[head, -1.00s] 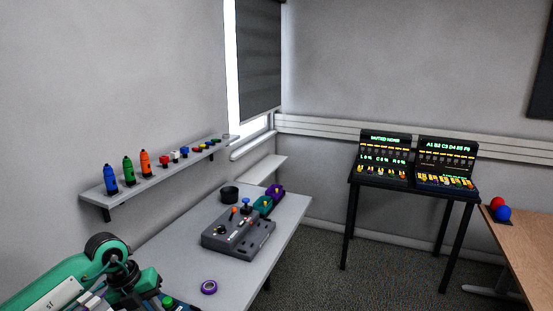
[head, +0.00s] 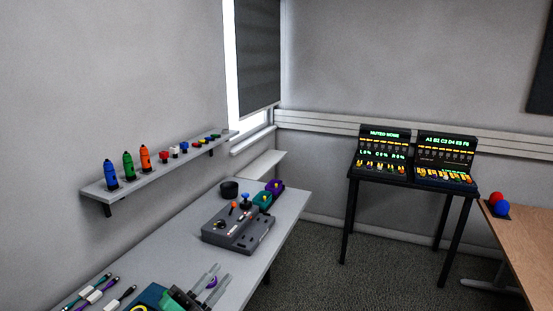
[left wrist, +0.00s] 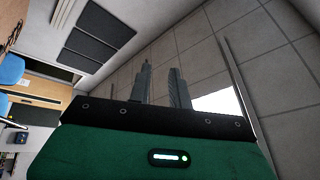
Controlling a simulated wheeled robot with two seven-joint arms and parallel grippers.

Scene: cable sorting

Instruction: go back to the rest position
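My left gripper (head: 214,281) shows at the bottom of the head view, over the front part of the grey table (head: 180,258). Its two grey fingers stand apart with nothing gripped between them. A purple tape ring (head: 212,282) shows behind the fingers, partly hidden. In the left wrist view the two fingers (left wrist: 160,85) are also apart and empty, against a grey panelled surface. My right gripper is in neither view.
Several cables with white tags (head: 95,296) lie at the table's lower left. A grey control box (head: 238,230) with small levers stands farther back. A wall shelf (head: 150,178) holds bottles and small parts. A black stand (head: 412,190) with two lit panels is at right.

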